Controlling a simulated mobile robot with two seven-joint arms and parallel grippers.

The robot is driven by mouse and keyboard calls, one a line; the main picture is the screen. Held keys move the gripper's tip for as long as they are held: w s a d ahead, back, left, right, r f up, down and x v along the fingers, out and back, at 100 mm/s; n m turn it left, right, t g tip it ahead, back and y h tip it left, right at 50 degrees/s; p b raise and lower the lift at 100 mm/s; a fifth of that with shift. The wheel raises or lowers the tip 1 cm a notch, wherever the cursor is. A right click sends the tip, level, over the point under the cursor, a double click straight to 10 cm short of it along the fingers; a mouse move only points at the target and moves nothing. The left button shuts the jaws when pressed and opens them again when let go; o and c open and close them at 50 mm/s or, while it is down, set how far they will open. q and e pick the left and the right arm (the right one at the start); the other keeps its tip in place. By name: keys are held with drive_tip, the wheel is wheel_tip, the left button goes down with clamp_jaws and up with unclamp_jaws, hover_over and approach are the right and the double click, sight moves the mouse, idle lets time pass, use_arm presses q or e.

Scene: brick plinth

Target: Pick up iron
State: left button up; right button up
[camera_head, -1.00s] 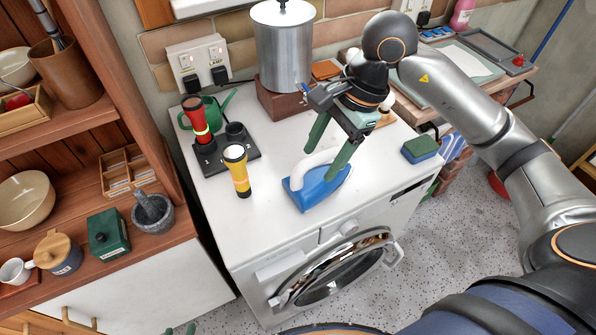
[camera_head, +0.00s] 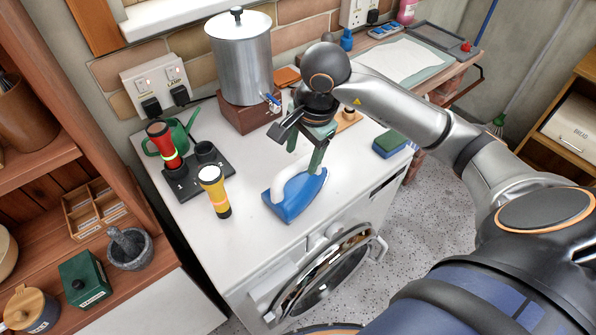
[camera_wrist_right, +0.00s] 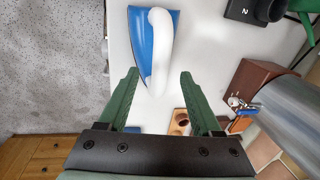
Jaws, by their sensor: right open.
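The iron has a blue body (camera_head: 296,202) and a white handle (camera_head: 284,174). It lies on the white top of the washing machine (camera_head: 245,240). In the right wrist view the blue body (camera_wrist_right: 137,30) and curved white handle (camera_wrist_right: 159,45) are ahead of the fingers. My right gripper (camera_head: 303,158) has green fingers and is just behind and above the iron. In the wrist view my right gripper (camera_wrist_right: 158,73) is open, with the handle's near end between its fingertips in the picture. Whether they touch cannot be told. My left gripper is out of view.
A yellow flashlight (camera_head: 214,190) stands left of the iron, near a red flashlight (camera_head: 163,145) on a black base (camera_head: 215,176). A metal urn (camera_head: 241,60) stands on a brown block (camera_head: 247,117) behind. A green-blue sponge (camera_head: 390,144) lies right. The front of the top is clear.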

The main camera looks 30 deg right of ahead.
sight(297, 165)
drive_tip(key=f, duration=0.2)
drive_tip(key=a+f, duration=0.1)
drive_tip(key=shift+w+f+p, duration=0.3)
drive_tip(key=shift+f+p, duration=0.05)
drive_tip(key=shift+f, duration=0.05)
drive_tip(key=shift+w+f, duration=0.15)
drive_tip(key=shift+f, duration=0.35)
clamp_jaws()
idle(0.6)
drive_tip(key=shift+r, duration=0.1)
